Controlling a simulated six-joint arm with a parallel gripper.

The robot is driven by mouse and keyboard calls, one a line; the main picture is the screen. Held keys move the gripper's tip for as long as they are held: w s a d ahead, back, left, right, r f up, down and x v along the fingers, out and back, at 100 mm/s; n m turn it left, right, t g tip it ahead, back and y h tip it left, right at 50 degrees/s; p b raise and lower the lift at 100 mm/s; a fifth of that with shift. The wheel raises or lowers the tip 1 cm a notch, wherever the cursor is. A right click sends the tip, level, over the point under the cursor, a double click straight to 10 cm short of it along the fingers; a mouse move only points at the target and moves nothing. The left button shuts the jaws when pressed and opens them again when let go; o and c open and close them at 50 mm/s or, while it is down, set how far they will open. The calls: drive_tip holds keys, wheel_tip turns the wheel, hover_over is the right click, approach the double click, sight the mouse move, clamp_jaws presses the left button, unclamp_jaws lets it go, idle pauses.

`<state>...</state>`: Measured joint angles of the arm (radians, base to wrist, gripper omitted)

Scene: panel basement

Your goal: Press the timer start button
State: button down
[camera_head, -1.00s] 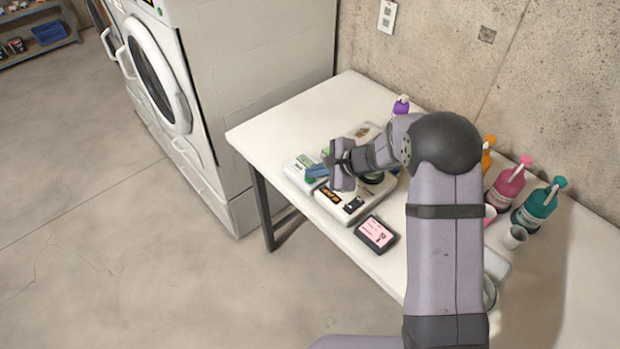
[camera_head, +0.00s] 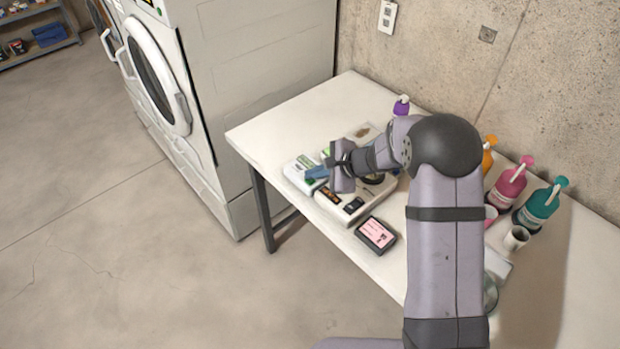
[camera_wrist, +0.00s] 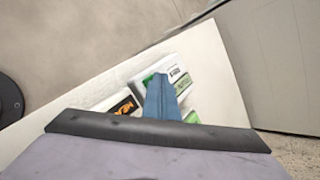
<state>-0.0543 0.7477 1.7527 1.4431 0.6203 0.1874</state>
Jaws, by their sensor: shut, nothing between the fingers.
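A small white timer-like box (camera_head: 296,168) with a dark and green label lies near the left front edge of the white table. My gripper (camera_head: 316,174) is shut and empty, with its blue fingers at this box. In the wrist view the blue fingers (camera_wrist: 161,98) overlap the white box (camera_wrist: 178,78), which has green patches and small print. Whether the fingertips touch it or hover just above cannot be told. The fingers hide part of its face, and no separate start button can be made out.
A larger white device (camera_head: 338,208) with dark labels sits right beside the box, partly under my wrist. A dark case with a pink screen (camera_head: 376,234) lies nearer the front edge. Pump bottles (camera_head: 541,206) and a cup (camera_head: 516,238) stand to the right. The table's far left (camera_head: 285,122) is clear.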

drive_tip(key=shift+r, duration=0.1)
drive_tip(key=shift+r+p, duration=0.55)
drive_tip(key=shift+r, duration=0.2)
wheel_tip(320, 180, up, 5)
drive_tip(key=p, duration=0.3)
idle(0.3)
idle(0.8)
